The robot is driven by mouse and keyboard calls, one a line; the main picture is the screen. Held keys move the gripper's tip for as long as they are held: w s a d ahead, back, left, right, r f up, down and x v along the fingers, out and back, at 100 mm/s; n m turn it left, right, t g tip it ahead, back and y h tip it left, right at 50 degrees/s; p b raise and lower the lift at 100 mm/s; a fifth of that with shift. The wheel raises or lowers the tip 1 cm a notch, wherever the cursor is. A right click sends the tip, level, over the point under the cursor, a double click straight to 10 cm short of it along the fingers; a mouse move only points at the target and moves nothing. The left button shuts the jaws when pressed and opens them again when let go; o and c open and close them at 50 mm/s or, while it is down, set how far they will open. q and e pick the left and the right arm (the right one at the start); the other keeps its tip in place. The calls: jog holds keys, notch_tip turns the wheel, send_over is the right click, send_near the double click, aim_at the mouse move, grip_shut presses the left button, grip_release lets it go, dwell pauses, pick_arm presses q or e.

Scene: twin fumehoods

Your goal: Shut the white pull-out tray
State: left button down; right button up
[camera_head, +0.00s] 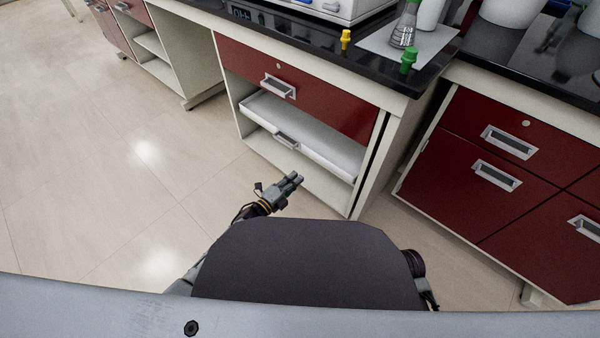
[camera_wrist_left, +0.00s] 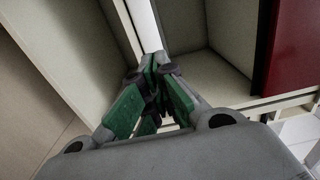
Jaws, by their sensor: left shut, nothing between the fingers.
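The white pull-out tray (camera_head: 318,148) sits under the red drawer of the cabinet, with a grey handle (camera_head: 286,141) on its front. Its front edge lies close to the cabinet's front frame; I cannot tell exactly how far out it is. My left gripper (camera_head: 293,181) is shut and empty, in front of and below the tray, apart from it in the head view. In the left wrist view its green-padded fingers (camera_wrist_left: 152,98) are together, and a bright white strip shows beyond them. My right gripper cannot be made out; only a dark part of my right arm shows.
The red drawer (camera_head: 300,88) above the tray is shut. Below it is an open white shelf space. A black counter (camera_head: 425,78) holds a flask (camera_head: 404,30), a yellow item (camera_head: 345,40) and a green item (camera_head: 408,62). Red drawers (camera_head: 490,165) stand at right. The floor at left is clear.

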pick_arm(q)
jog(key=shift+v, duration=1.05)
pick_arm(e)
jog(key=shift+s+d+r, duration=0.1)
jog(key=shift+d+r, duration=0.1)
jog(key=shift+r, duration=0.4)
pick_arm(q)
jog(key=shift+w, duration=0.1)
